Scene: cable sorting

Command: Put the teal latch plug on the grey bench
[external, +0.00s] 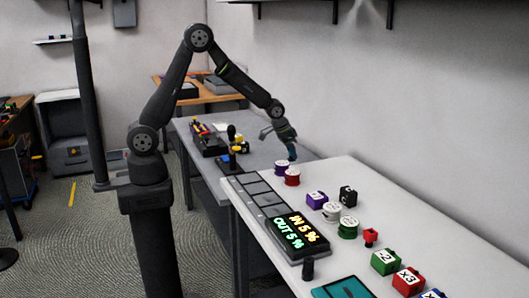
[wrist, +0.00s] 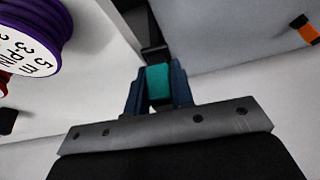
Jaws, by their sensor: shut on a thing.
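My gripper (external: 291,148) hangs at the far end of the white table, beside the grey bench (external: 258,158). In the wrist view its two dark blue fingers (wrist: 159,90) are shut on the teal latch plug (wrist: 158,78). The plug shows only as a teal block between the fingers, with a dark part beyond it. In the external view the plug is too small to make out clearly. A grey surface, seemingly the bench, shows at the upper right of the wrist view (wrist: 230,40). I cannot tell the plug's height above it.
A purple spool (external: 281,167) and a red spool (external: 292,177) stand on the white table's (external: 400,215) far end; the purple one is close in the wrist view (wrist: 30,35). Several small coloured items (external: 208,143) sit on the bench's left. The bench's middle looks clear.

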